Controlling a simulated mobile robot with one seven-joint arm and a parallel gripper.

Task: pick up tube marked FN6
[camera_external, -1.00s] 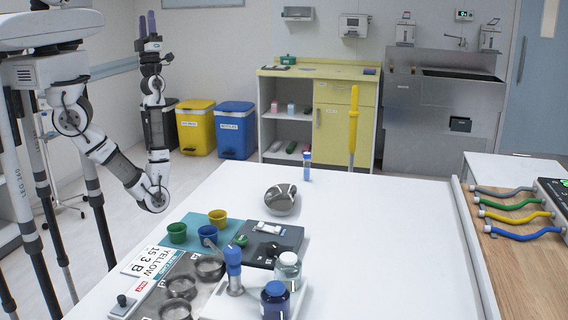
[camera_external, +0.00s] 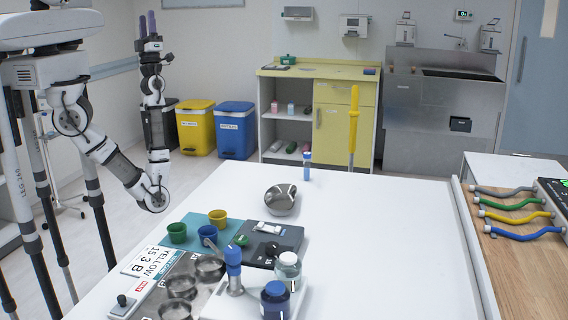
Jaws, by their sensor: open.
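A small upright tube (camera_external: 307,166) with a blue cap and a blue lower part stands alone near the far edge of the white table (camera_external: 375,230). Its marking is too small to read, so I cannot tell whether it says FN6. My gripper (camera_external: 147,24), with two purple fingers pointing up, is raised at the upper left, beyond the table's left side. It is open and empty, far from the tube.
A metal bowl (camera_external: 281,199) stands nearer than the tube. Green, blue and yellow cups, metal dishes, a blue-topped device (camera_external: 233,268) and jars (camera_external: 275,300) crowd the front left. Coloured hoses (camera_external: 515,219) lie on the wooden surface at right. The table's middle right is clear.

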